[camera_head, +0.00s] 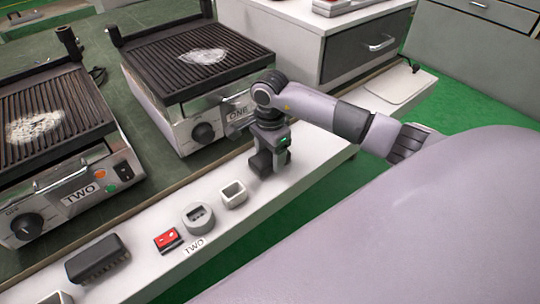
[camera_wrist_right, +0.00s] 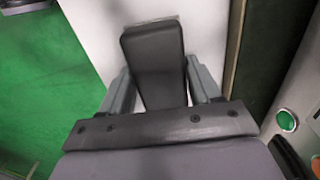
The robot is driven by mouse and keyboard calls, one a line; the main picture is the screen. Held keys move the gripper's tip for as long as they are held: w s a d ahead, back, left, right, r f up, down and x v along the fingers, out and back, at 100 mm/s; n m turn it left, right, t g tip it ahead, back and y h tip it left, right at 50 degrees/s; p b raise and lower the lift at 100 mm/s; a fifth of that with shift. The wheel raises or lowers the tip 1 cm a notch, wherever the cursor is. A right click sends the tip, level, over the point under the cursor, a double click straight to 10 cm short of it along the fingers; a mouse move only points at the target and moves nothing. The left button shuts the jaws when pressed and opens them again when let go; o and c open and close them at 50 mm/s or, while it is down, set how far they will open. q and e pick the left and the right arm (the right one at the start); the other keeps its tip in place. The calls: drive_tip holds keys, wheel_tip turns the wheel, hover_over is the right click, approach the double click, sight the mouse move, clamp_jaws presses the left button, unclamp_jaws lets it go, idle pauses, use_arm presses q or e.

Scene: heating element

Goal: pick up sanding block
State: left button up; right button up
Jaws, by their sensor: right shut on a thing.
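The sanding block, a dark grey block with rounded edges, shows in the wrist view (camera_wrist_right: 153,55) between the two fingers of my right gripper (camera_wrist_right: 160,88). The gripper is shut on it. In the head view my right gripper (camera_head: 270,162) points down over the white ledge in front of grill ONE, and its dark fingers mostly hide the block. Whether the block touches the ledge is hard to tell. My left gripper is not in view.
Grill ONE (camera_head: 192,62) and grill TWO (camera_head: 40,125) stand behind the white ledge (camera_head: 225,222), each with a whitish patch on its plate. The ledge holds a white square holder (camera_head: 233,194), a grey round socket (camera_head: 198,217), a red switch (camera_head: 167,239) and a black brush-like block (camera_head: 97,258).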

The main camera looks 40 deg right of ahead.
sight(270, 155)
wheel_tip(270, 155, up, 20)
drive_tip(key=p, duration=0.2)
drive_tip(key=shift+f+p, duration=0.2)
drive_tip(key=shift+p, duration=0.2)
